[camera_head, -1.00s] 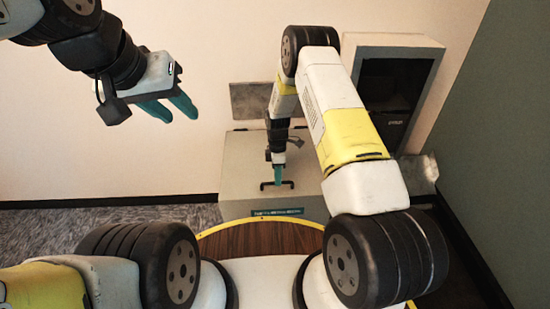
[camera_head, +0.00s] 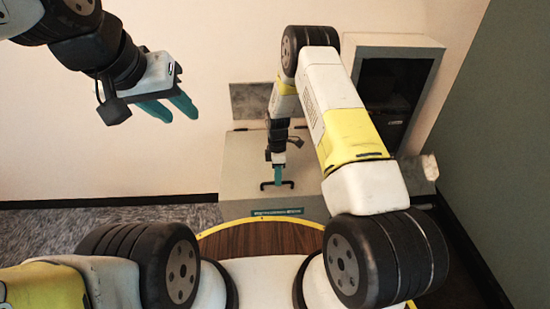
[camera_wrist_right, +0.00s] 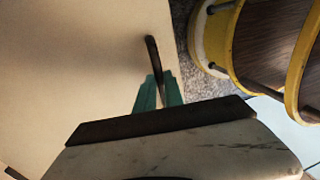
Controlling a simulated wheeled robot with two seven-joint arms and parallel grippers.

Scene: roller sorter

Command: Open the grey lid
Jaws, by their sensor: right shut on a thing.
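The grey lid (camera_head: 240,165) is a broad pale panel on the machine against the back wall, with a dark bar handle (camera_head: 264,185) near its front edge. My right gripper (camera_head: 277,178) reaches down onto the handle and is shut on it. In the right wrist view, the teal fingers (camera_wrist_right: 160,80) are at the dark handle (camera_wrist_right: 152,55), beside the pale lid (camera_wrist_right: 75,70). My right arm covers the lid's right part in the head view. My left gripper (camera_head: 178,110) is open and empty, raised at the upper left, away from the lid.
A tall grey cabinet (camera_head: 424,62) with a dark opening stands behind my right arm. A grey metal plate (camera_head: 246,100) is behind the lid. A green label (camera_head: 277,212) is on the machine's front. The wood-topped, yellow-edged surface (camera_head: 245,240) lies in front. The left floor is clear.

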